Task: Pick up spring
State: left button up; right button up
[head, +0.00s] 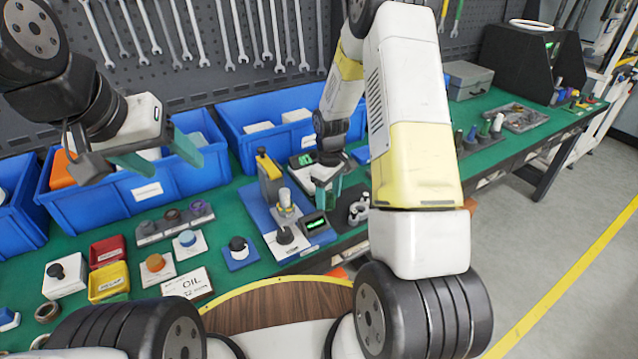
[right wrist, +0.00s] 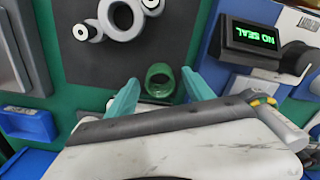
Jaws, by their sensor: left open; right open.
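A short green ring-shaped piece (right wrist: 160,82), which looks like the spring, stands on a dark mat in the right wrist view. My right gripper (right wrist: 160,79) is open, with one teal finger on each side of this piece. I cannot tell whether the fingers touch it. In the head view my right gripper (head: 328,195) is low over the bench, and the piece cannot be made out there. My left gripper (head: 160,156) is open and empty, raised in front of the blue bins at the left.
A grey ring (right wrist: 121,14) with small rollers beside it lies on the dark mat (right wrist: 85,60). A display (right wrist: 250,38) reading "NO SEAL" stands close to the right finger. Blue bins (head: 140,205) line the back. Small parts and trays cover the bench's left part.

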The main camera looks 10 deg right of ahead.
jog(key=shift+f, duration=0.3)
grip_shut()
jog(key=shift+r, duration=0.1)
